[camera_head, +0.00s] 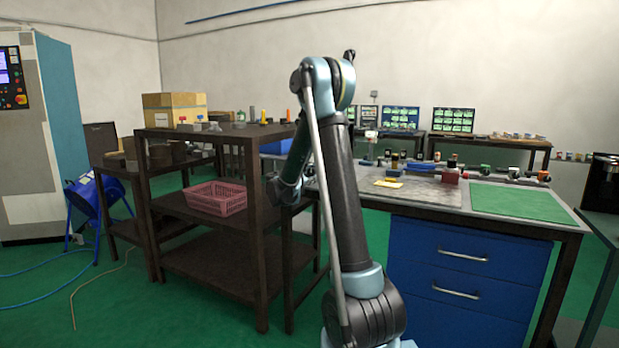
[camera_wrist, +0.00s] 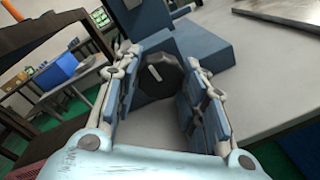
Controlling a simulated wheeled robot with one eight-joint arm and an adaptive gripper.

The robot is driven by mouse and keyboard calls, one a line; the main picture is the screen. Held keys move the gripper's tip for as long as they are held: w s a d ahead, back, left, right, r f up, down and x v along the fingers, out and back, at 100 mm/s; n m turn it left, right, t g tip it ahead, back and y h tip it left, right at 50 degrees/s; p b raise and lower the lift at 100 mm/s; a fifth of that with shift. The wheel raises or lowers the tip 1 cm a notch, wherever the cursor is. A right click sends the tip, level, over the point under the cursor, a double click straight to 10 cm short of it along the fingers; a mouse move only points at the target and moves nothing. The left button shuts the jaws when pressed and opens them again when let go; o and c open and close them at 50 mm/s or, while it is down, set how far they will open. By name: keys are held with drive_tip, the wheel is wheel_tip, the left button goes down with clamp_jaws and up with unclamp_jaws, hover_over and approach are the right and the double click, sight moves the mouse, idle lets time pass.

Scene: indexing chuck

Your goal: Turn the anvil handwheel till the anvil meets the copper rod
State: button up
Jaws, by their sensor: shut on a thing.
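In the wrist view the dark round handwheel (camera_wrist: 160,77), with a pale mark on its face, sits at the side of a blue-grey block-shaped fixture (camera_wrist: 205,45) on the grey bench top. My gripper (camera_wrist: 163,68) has one finger on each side of the handwheel and is shut on it. I cannot make out the anvil or the copper rod in either view. In the head view my own arm hides my gripper and the handwheel.
A dark shelf rack (camera_head: 200,218) with a pink basket (camera_head: 216,198) stands close by on the left.

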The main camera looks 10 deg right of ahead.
drive_tip(key=o, duration=1.1)
drive_tip(key=shift+w, duration=0.1)
drive_tip(key=shift+c, duration=0.2)
drive_tip(key=v, duration=0.8)
drive_tip(key=shift+a+f, duration=0.1)
